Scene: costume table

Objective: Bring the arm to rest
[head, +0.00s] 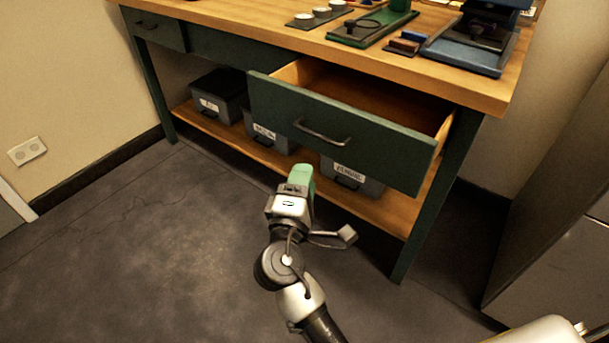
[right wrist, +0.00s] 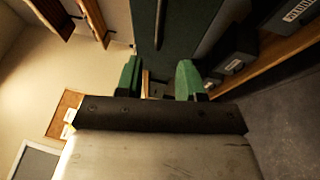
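My right gripper (head: 301,178) is in front of the workbench (head: 420,62), below the pulled-out drawer (head: 290,112) and over the floor. In the right wrist view its two green fingers (right wrist: 158,82) stand apart with nothing between them. In the head view the gripper appears clear of the drawer's handle (head: 322,136), though the exact distance is hard to judge. My left gripper is not in view.
The drawer juts out over the lower shelf (head: 385,208), which holds several dark lidded boxes (head: 268,135). Tools and trays, including a blue device (head: 470,50), stand on the bench top. A grey cabinet (head: 560,220) is at right. Floor at left is clear.

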